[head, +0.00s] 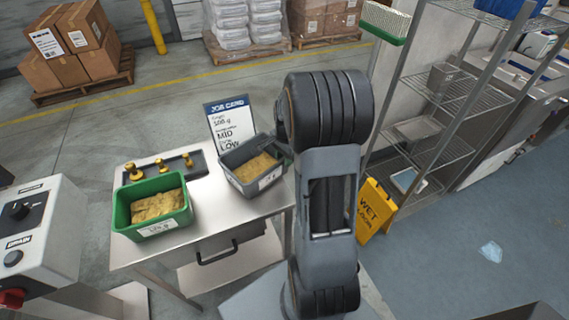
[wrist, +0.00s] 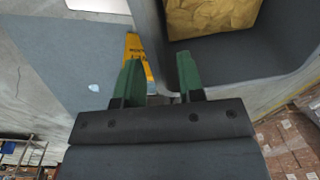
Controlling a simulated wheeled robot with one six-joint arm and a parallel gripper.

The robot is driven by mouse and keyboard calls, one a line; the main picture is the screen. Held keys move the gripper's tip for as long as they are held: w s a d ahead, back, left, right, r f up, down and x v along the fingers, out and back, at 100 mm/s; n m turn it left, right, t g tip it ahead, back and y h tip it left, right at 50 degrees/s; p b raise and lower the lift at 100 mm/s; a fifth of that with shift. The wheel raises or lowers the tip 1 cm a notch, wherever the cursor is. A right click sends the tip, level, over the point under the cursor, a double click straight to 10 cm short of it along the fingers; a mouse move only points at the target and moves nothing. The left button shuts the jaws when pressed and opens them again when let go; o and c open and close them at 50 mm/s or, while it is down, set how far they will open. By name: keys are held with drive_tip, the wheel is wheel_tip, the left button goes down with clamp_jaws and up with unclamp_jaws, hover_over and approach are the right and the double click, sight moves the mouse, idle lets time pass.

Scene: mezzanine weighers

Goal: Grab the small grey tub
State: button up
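The small grey tub (head: 233,178) stands on the steel table, with a yellow-brown load inside and a white label on its front. In the wrist view the tub (wrist: 225,62) fills the upper right, close to my gripper. My gripper (wrist: 157,66) is open, with two green fingers apart. The tub's near side wall lines up with the gap; the right finger overlaps the tub's inside and the left finger is outside it. I cannot tell whether either finger touches the wall. In the head view my arm hides the gripper.
A green tub (head: 121,213) with a similar load stands at the table's left. Behind it is a dark tray of brass weights (head: 160,168). A job card (head: 230,118) stands behind the grey tub. A yellow wet-floor sign (head: 374,208) and wire shelves (head: 440,95) are to the right.

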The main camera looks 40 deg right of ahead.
sight(285, 171)
drive_tip(key=shift+w+f, duration=0.1)
drive_tip(key=shift+f, duration=2.05)
clamp_jaws()
